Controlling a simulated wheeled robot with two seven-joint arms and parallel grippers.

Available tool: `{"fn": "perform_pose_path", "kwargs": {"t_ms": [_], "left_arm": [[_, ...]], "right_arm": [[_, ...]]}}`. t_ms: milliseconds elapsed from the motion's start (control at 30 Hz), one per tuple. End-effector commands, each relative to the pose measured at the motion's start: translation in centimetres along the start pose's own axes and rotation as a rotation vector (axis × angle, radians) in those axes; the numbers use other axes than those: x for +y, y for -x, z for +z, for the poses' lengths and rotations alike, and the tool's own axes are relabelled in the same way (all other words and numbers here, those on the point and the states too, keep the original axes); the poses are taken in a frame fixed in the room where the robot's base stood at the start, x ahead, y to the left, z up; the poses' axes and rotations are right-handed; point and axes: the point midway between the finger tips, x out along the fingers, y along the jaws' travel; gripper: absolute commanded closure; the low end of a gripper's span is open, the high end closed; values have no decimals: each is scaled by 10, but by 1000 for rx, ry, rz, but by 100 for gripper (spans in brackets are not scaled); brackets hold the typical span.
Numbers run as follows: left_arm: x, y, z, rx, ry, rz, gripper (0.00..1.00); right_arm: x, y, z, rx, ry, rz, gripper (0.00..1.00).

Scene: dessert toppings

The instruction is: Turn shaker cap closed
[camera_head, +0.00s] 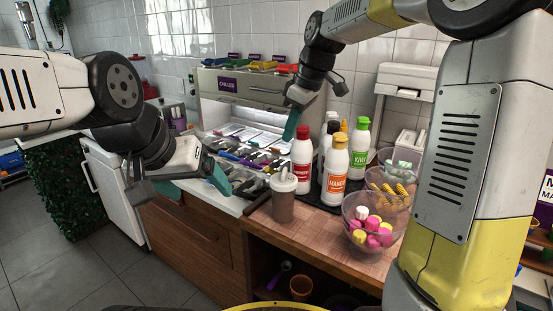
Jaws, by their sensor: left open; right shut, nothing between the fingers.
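The shaker (283,204) stands upright on the wooden counter near its front edge, brown inside, with a pale translucent cap (283,181) on top. From here I cannot tell how far the cap is turned. My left gripper (192,184) is to the left of the shaker, open and empty, its teal fingers apart from it and in front of the counter edge. My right gripper (291,127) is above and behind the shaker, pointing down, shut with nothing in its teal fingers. It is close to the red bottle in the picture.
Behind the shaker stand a red bottle (302,156), an orange-labelled mango bottle (335,175) and a green kiwi bottle (359,147). Clear bowls of sweets, the nearest one (372,239) with pink pieces, stand to the right. A chilled topping unit (240,90) is behind. Bare wood lies right of the shaker.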

Motion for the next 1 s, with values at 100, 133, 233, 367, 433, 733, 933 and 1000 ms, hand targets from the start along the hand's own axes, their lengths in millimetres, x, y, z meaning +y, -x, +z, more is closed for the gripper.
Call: {"fn": "perform_pose_path", "kwargs": {"t_ms": [100, 133, 233, 367, 433, 733, 933, 1000], "left_arm": [[0, 0, 0, 0, 0, 0, 15], [0, 0, 0, 0, 0, 0, 15], [0, 0, 0, 0, 0, 0, 15], [0, 0, 0, 0, 0, 0, 15], [0, 0, 0, 0, 0, 0, 15], [0, 0, 0, 0, 0, 0, 15], [0, 0, 0, 0, 0, 0, 15], [0, 0, 0, 0, 0, 0, 15]], "right_arm": [[16, -21, -19, 5, 108, -54, 100], [18, -24, -22, 6, 127, -63, 100], [22, -32, -28, 11, 169, -81, 100], [23, -40, -30, 12, 185, -88, 100], [22, -49, -30, 11, 184, -88, 100], [16, -111, -30, 9, 183, -90, 100], [19, -127, -16, 12, 177, -82, 100], [20, -124, -7, 12, 177, -83, 100]]}}
